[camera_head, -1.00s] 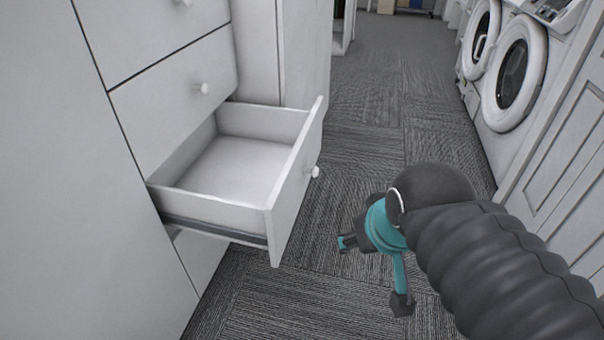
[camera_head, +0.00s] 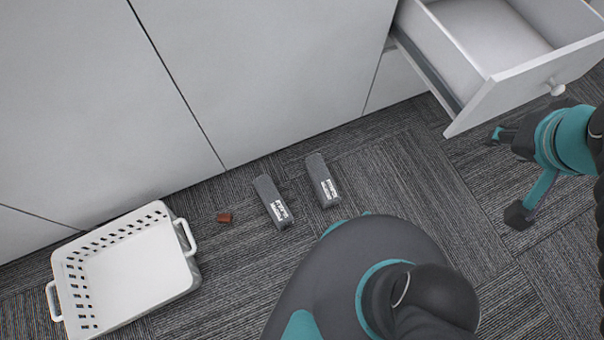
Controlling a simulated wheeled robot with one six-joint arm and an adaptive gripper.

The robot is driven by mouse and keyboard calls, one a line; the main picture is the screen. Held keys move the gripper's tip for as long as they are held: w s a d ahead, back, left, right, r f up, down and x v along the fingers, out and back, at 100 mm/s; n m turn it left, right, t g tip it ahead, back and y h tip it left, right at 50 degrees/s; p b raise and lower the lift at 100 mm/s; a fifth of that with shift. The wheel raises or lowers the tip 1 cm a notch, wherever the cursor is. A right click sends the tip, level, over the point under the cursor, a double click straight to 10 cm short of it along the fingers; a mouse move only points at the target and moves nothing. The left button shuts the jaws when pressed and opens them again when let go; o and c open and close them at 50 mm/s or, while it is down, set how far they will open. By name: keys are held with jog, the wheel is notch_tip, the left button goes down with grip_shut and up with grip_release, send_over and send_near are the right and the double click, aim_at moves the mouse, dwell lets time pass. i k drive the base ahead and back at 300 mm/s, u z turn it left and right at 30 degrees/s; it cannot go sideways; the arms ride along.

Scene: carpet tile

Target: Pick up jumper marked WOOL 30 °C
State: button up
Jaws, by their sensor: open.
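Two dark grey bundles with white labels lie side by side on the carpet in front of the cabinets. The left bundle (camera_head: 272,201) and the right bundle (camera_head: 322,181) look alike, and their label print is too small to read. I cannot tell which one, if either, is marked WOOL 30 °C. My gripper (camera_head: 508,175) is at the right of the view, open and empty, its fingers spread. It is well to the right of both bundles, below the open drawer's front.
An empty white basket (camera_head: 188,275) with two handles stands on the floor at lower left. A small reddish-brown object (camera_head: 225,217) lies between it and the bundles. An empty drawer (camera_head: 520,82) juts out at upper right. Carpet (camera_head: 400,185) between bundles and gripper is clear.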

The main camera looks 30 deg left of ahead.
aim_at(327, 194)
jog(key=z, duration=0.5)
jog(key=k, duration=1.15)
jog(key=u, duration=1.55)
